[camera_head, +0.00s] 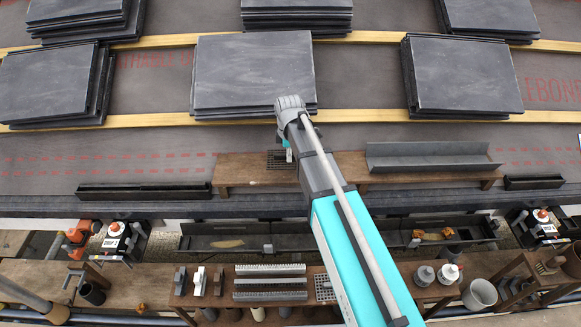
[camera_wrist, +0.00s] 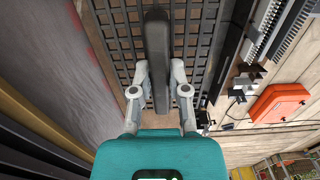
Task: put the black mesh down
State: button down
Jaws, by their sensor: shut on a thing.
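The black mesh (camera_wrist: 195,25) is a dark square-holed grid, filling the upper middle of the wrist view. It shows small in the head view (camera_head: 279,160), over the wooden plank bench (camera_head: 240,172). My gripper (camera_wrist: 158,92) is shut on a dark upright bar across the middle of the mesh, which looks like its grip. In the head view my arm hides part of the mesh, and my gripper (camera_head: 288,152) shows only in part beside it. I cannot tell whether the mesh touches the plank.
A grey gutter piece (camera_head: 430,158) lies on the plank's right part. Slate stacks (camera_head: 255,72) rest on the roof battens behind. A dark gutter (camera_head: 340,236) and a workbench (camera_head: 215,297) with tools and pots are in front. The plank's left end is clear.

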jog(key=shift+w+f+b, duration=0.5)
jog(key=shift+w+f, duration=0.2)
jog(key=shift+f, duration=0.15)
jog(key=shift+w+f+b, duration=0.5)
jog(key=shift+f+b, duration=0.2)
jog(key=shift+f, duration=0.05)
jog(key=shift+s+f+b, duration=0.1)
jog(key=shift+f+b, duration=1.15)
jog(key=shift+b, duration=0.05)
jog(key=shift+f, duration=0.15)
jog(key=c, duration=0.6)
grip_release()
jog(key=shift+r, duration=0.2)
notch_tip(320, 180, up, 12)
jog(key=p, duration=1.2)
